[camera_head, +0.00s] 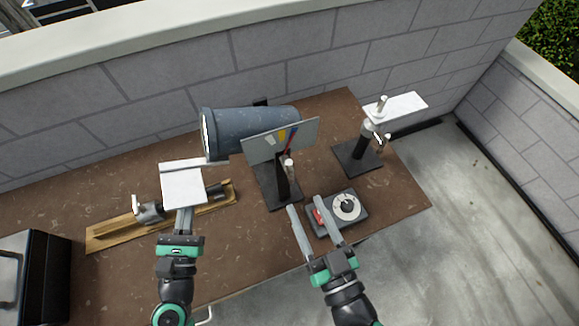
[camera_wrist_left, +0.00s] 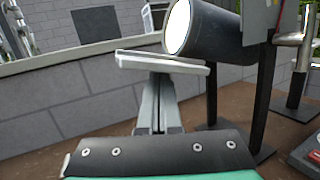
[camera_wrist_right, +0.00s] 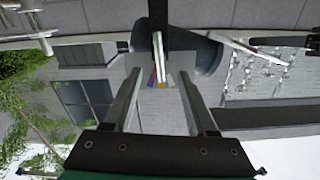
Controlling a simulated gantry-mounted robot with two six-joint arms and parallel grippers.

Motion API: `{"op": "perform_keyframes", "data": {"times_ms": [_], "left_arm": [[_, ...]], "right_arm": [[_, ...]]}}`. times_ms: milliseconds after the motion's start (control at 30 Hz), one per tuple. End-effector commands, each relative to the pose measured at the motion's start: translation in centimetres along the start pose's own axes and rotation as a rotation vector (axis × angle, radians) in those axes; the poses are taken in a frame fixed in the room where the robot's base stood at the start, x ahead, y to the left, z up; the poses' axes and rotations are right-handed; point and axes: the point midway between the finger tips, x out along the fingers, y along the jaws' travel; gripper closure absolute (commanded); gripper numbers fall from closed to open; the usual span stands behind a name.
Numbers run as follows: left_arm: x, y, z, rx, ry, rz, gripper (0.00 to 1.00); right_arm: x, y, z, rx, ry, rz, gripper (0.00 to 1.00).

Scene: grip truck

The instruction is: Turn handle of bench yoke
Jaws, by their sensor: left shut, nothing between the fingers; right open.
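A dark stand (camera_head: 282,185) at the middle of the bench carries a blue-grey cylinder (camera_head: 255,120) and a grey panel with coloured marks. A pale upright handle (camera_head: 289,168) shows at the stand; I take this stand as the bench yoke, but cannot be sure. My right gripper (camera_head: 305,205) is open, in front of the stand. In the right wrist view the pale handle (camera_wrist_right: 158,55) appears between its fingers (camera_wrist_right: 160,80), apparently beyond them and not gripped. My left gripper (camera_head: 184,212) is shut and empty, its tips by a white plate (camera_head: 183,187); contact is unclear.
A second dark stand (camera_head: 357,158) with a white plate and metal handle is at the right. A grey box with a round dial (camera_head: 347,206) sits beside my right gripper. A wooden board (camera_head: 110,233) with metal fittings lies left. A block wall (camera_head: 300,70) runs behind.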

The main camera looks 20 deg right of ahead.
Motion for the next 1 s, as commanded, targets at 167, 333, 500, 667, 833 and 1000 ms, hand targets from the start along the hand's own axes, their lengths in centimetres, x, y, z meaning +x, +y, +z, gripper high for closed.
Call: {"op": "perform_keyframes", "data": {"times_ms": [167, 333, 500, 667, 833, 1000], "left_arm": [[0.0, 0.0, 0.0, 0.000, 0.000, 0.000, 1.00], [0.0, 0.0, 0.0, 0.000, 0.000, 0.000, 1.00], [0.0, 0.0, 0.0, 0.000, 0.000, 0.000, 1.00], [0.0, 0.0, 0.0, 0.000, 0.000, 0.000, 1.00], [0.0, 0.0, 0.0, 0.000, 0.000, 0.000, 1.00], [0.0, 0.0, 0.0, 0.000, 0.000, 0.000, 1.00]], "right_arm": [[4.1, 0.2, -0.2, 0.003, 0.006, 0.005, 0.43], [7.7, 0.2, -0.2, 0.001, 0.005, 0.004, 0.43], [9.8, 0.1, -0.2, 0.001, 0.004, 0.001, 0.43], [10.2, 0.1, -0.1, 0.000, 0.003, 0.001, 0.43], [10.2, 0.1, -0.1, 0.000, 0.003, 0.001, 0.47], [10.1, 0.1, -0.1, 0.000, 0.003, 0.001, 0.77]]}}
